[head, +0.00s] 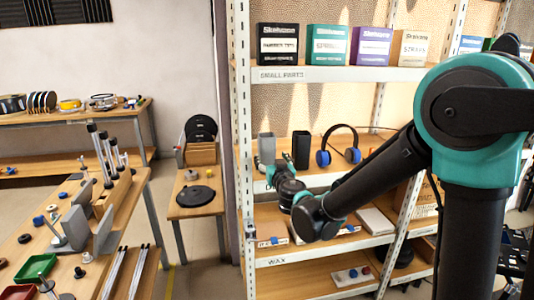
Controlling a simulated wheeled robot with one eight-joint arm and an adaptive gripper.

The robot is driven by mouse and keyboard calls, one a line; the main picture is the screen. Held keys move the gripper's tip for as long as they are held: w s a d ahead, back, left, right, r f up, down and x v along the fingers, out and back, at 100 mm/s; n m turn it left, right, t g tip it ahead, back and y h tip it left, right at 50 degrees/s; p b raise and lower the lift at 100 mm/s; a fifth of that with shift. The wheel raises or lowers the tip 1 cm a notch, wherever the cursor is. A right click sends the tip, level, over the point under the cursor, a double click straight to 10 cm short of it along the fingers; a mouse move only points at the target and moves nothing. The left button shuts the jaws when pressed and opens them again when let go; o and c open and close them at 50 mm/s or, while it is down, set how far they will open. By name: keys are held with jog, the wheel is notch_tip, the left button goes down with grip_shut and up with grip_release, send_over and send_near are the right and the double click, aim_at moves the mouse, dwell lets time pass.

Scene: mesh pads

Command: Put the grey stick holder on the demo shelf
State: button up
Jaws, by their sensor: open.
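A grey, upright, box-shaped holder (266,147), which looks like the grey stick holder, stands on the middle shelf (322,178) of the rack, near its left post. My gripper (262,166) is open, just in front of and below the visible part of the holder. The gripper and my wrist hide the holder's base, and I cannot tell whether the fingers touch it. No label of the middle shelf is readable, so I cannot tell whether it is the demo shelf.
A black holder (301,149) and headphones (342,146) stand to the right of the grey holder. Boxes (325,45) fill the "SMALL PARTS" shelf above. The rack's left post (243,130) is close to my gripper. A cluttered workbench (122,205) is at the left.

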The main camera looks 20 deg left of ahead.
jog(key=s+d+f+m+g+h, duration=0.1)
jog(key=d+f+m+g+h, duration=0.3)
jog(key=d, duration=1.5)
jog(key=d+f+m+t+h, duration=0.15)
jog(key=d+f+h, duration=0.55)
jog(key=d, duration=1.2)
jog(key=s+d+f+m+g+h, duration=0.1)
jog(key=s+d+f+m+g, duration=0.1)
jog(key=s+d+f+g, duration=0.45)
jog(key=s+d+f+g+y, duration=0.1)
jog(key=s+f, duration=0.1)
jog(key=s, duration=0.5)
jog(key=s+d+f+n+g+y, duration=0.1)
jog(key=s+f, duration=0.1)
jog(key=s, duration=0.5)
jog(key=shift+d+f, duration=0.4)
